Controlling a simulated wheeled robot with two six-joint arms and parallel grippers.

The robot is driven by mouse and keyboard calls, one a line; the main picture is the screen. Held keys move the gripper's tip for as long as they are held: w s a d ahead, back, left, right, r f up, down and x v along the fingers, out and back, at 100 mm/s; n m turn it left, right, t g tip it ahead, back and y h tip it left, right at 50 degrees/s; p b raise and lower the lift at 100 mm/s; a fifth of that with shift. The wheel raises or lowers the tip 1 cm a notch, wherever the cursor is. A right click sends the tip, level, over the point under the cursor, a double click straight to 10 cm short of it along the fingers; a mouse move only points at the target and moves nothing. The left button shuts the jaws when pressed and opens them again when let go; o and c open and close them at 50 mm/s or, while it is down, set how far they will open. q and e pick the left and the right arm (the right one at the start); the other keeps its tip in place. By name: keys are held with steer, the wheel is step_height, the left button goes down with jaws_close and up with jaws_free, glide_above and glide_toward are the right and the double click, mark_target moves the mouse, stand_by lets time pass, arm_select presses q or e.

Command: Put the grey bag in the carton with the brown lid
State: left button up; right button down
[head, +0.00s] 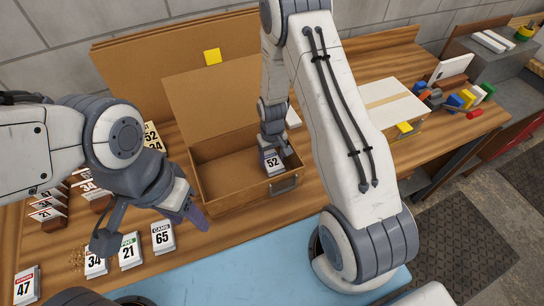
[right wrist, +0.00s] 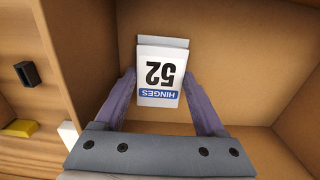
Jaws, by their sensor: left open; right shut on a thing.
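The open brown carton (head: 226,205) stands mid-table with its brown lid (head: 212,97) raised at the back. My right gripper (head: 272,150) reaches into its right end, shut on a pale grey-white packet (head: 273,164) marked 52. In the right wrist view the packet (right wrist: 160,72) reads HINGES and sits between the two purple fingers of the gripper (right wrist: 160,82), above the carton floor (right wrist: 230,60). Whether it touches the floor I cannot tell. My left gripper (head: 196,214) is open and empty, left of the carton's front corner.
Packets marked 65 (head: 163,237), 21 (head: 130,251), 34 (head: 95,262) and 47 (head: 27,286) stand along the front left. Most of the open carton's floor is clear.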

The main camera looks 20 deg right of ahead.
steer(key=shift+f, duration=0.2)
steer(key=shift+c, duration=1.3)
jaws_free()
steer(key=shift+r, duration=0.1)
